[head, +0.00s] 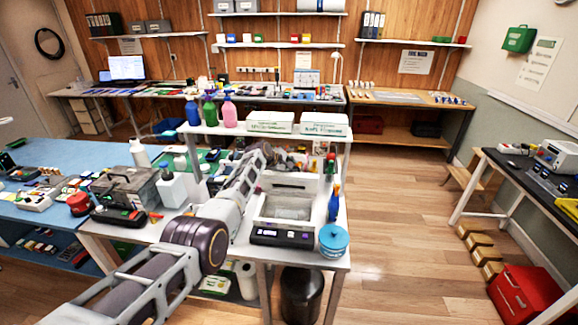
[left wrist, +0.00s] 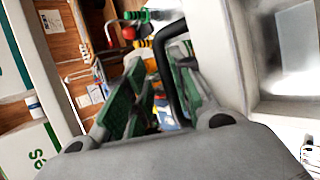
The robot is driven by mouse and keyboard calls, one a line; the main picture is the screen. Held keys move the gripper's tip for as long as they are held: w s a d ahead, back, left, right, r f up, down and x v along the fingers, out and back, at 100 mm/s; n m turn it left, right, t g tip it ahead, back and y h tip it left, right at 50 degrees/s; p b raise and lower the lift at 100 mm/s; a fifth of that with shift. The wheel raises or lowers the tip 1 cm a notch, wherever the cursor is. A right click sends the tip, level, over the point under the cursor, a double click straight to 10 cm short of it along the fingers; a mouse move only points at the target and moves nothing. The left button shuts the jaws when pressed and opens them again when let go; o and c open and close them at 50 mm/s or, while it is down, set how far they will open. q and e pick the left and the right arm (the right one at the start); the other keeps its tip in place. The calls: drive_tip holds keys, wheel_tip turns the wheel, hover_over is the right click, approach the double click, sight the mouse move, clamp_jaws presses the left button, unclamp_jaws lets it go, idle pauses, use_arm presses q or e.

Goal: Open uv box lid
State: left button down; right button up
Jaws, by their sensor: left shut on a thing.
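The white UV box (head: 266,218) stands on the white bench, with a dark control panel (head: 285,237) along its front. A pale upper panel (head: 290,181) shows at its back and a grey recessed area in its middle. I cannot tell exactly how far the lid is raised. My left gripper (head: 265,152) is at the box's back left; in the left wrist view its green-padded fingers (left wrist: 158,95) are shut on a black bar handle (left wrist: 162,55) beside the box's pale body (left wrist: 216,50). The fingers hide part of the handle. My right gripper is not in view.
A shelf behind the box holds two white-and-green cartons (head: 270,122) and several bottles.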

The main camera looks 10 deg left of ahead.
use_arm(q)
drive_tip(key=shift+w+r, duration=0.25)
drive_tip(key=shift+r, duration=0.15)
idle(0.5)
drive_tip(key=c, duration=1.8)
unclamp_jaws()
drive_tip(key=shift+w+f, duration=0.15)
drive_tip(key=shift+f, duration=0.25)
drive_tip(key=shift+s, duration=0.2)
